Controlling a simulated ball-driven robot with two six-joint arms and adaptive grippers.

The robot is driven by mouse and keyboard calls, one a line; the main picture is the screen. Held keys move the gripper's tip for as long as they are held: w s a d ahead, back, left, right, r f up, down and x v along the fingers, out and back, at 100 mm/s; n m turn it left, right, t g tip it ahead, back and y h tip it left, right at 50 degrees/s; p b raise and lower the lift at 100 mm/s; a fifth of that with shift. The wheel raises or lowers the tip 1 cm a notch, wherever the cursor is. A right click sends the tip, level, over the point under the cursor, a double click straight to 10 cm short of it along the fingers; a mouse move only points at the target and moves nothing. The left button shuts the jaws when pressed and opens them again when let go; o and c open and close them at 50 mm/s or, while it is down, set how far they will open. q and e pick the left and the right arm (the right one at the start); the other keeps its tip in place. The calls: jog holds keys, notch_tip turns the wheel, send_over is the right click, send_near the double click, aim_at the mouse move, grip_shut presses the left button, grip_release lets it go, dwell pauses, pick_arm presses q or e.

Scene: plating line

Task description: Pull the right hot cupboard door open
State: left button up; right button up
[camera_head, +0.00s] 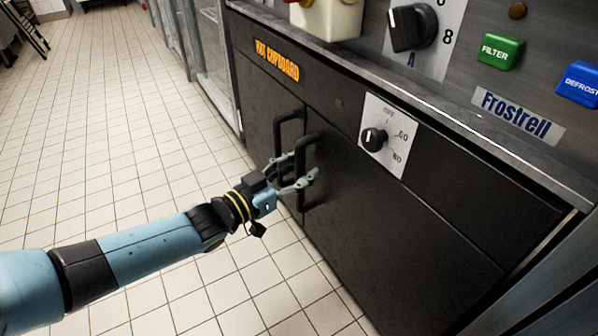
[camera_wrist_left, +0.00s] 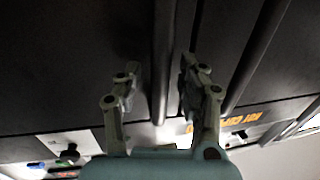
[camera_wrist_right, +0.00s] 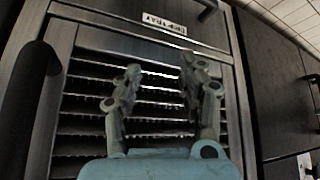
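The hot cupboard has two black doors beneath an orange label (camera_head: 276,59). The right door (camera_head: 375,235) has a dark upright bar handle (camera_head: 302,197), close beside the left door's handle (camera_head: 278,135). My left gripper (camera_head: 301,168) is at the right handle with its fingers apart. In the left wrist view, turned upside down, the right handle (camera_wrist_left: 162,60) runs between the open fingertips (camera_wrist_left: 158,75), with gaps showing. The left door's handle (camera_wrist_left: 258,55) lies outside the fingers. The right door looks closed. My right gripper (camera_wrist_right: 158,80) is open and empty, before a slatted unit.
A dial plate (camera_head: 388,135) is on the cupboard front, right of the handles. A worktop edge (camera_head: 420,95) and control panel with a green button (camera_head: 501,51) are above. Tiled floor (camera_head: 110,130) to the left is clear. The right wrist view shows a slatted rack (camera_wrist_right: 85,110).

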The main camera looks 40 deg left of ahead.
pick_arm(q)
grip_shut()
dwell(0.8)
